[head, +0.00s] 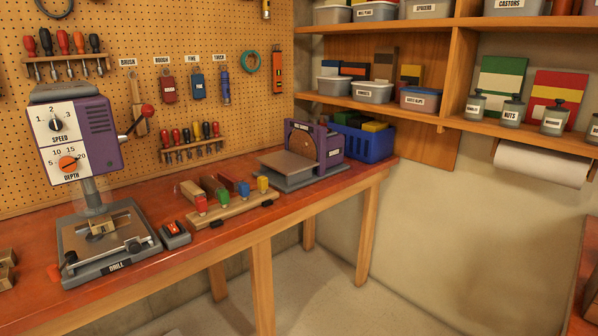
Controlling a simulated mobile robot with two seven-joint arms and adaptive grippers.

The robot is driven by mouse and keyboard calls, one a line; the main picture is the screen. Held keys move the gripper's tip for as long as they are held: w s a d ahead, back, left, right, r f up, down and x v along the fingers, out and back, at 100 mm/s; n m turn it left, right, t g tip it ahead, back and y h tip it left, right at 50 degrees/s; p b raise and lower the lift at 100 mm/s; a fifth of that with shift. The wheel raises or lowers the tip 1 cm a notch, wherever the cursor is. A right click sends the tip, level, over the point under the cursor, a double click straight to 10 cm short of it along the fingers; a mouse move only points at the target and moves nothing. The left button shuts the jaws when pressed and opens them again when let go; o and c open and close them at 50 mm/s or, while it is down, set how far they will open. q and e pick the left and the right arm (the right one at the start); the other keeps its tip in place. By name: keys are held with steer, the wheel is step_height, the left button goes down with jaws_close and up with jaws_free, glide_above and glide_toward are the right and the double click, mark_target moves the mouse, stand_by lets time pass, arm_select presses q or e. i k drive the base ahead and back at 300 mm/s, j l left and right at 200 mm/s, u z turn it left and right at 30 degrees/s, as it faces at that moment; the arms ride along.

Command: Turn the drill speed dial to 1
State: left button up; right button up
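The drill (75,135) stands on the workbench at the left, a purple machine with a white front panel. Its black speed dial (56,124) sits in the upper half of the panel, with 1 at its left, 2 above and 3 at its right. The dial's pointer is too small to read surely. Below it is the orange depth dial (68,163), marked 5, 10, 15 and 20. Neither of my grippers is in view.
A red-knobbed lever (147,110) sticks out from the drill's right side. A grey switch box (174,234) with a red switch is beside the drill base (105,243). The bench's front strip is clear.

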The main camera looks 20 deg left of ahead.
mark_target(55, 125)
steer(key=i+l+u, duration=0.15)
steer(key=u, duration=0.2)
steer(key=i+l+u, duration=0.1)
steer(key=l+u, duration=0.45)
steer(key=u, duration=0.15)
steer(key=i, duration=0.05)
